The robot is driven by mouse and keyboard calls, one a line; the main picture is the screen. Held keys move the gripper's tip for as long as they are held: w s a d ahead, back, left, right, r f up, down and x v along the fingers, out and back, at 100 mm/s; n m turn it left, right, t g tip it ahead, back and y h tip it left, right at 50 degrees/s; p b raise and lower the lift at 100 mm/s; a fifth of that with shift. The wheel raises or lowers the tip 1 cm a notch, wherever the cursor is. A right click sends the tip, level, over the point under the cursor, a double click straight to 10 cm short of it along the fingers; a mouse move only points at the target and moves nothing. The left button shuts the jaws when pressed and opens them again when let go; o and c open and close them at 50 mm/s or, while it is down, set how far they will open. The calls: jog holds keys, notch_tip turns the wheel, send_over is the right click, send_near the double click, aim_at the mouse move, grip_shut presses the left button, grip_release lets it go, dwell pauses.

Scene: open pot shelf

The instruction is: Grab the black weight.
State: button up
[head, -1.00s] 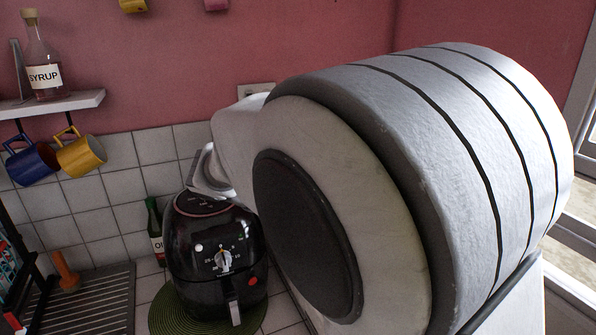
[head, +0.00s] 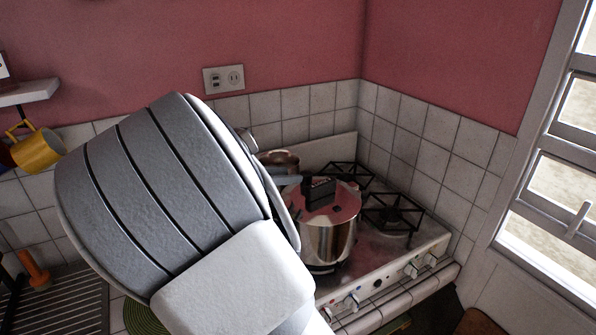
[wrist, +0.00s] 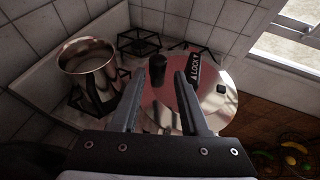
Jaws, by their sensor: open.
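The black weight (wrist: 157,69) is a short dark cylinder on the shiny lid (wrist: 160,112) of a steel pressure cooker, in the wrist view. My gripper (wrist: 158,72) is open, with one finger on each side of the weight in that view. I cannot tell whether the fingertips are down at its height, and I see no contact. A dark lock handle (wrist: 194,70) with "LOCK" lettering stands just right of the right finger. In the head view the cooker (head: 330,240) is on the stove, and my arm hides most of my gripper. I cannot make out the weight there.
An open steel pot (wrist: 88,66) stands on the burner left of the cooker. Black burner grates (head: 392,214) lie behind and right of it. Tiled walls (head: 430,135) close the corner. Stove knobs (head: 352,301) line the front edge.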

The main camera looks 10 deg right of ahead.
aim_at(303, 175)
jog(key=shift+p+x, duration=0.45)
jog(key=shift+x, duration=2.9)
jog(key=shift+a+f, duration=0.15)
jog(key=shift+a, duration=0.05)
grip_shut()
